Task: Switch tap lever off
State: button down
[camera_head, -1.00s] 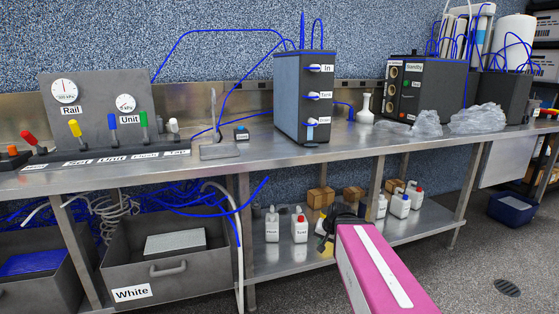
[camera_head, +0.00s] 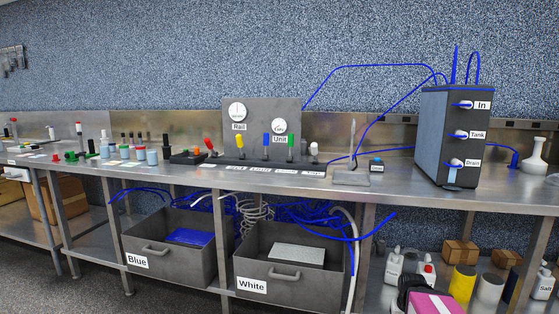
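A row of coloured levers stands on a dark block on the steel bench, in front of a grey gauge panel (camera_head: 260,112). The white lever (camera_head: 314,150) is at the right end, above a label that looks like "Tap" (camera_head: 313,173), too small to read surely. It looks roughly upright. To its left are the green lever (camera_head: 290,145), blue lever (camera_head: 266,142), yellow lever (camera_head: 239,146) and red lever (camera_head: 209,144). My gripper (camera_head: 408,287) shows only as a dark shape at the bottom right, beyond my pink arm link, low and away from the levers. Its fingers cannot be made out.
A grey tank unit (camera_head: 450,138) with blue tubing stands right of the levers. A small stand (camera_head: 351,177) and a blue-topped box (camera_head: 376,164) are nearer them. Below are the Blue bin (camera_head: 165,262), the White bin (camera_head: 262,271) and bottles. Small bottles crowd the bench at left.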

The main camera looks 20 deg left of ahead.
aim_at(313, 146)
jog(key=u, duration=0.7)
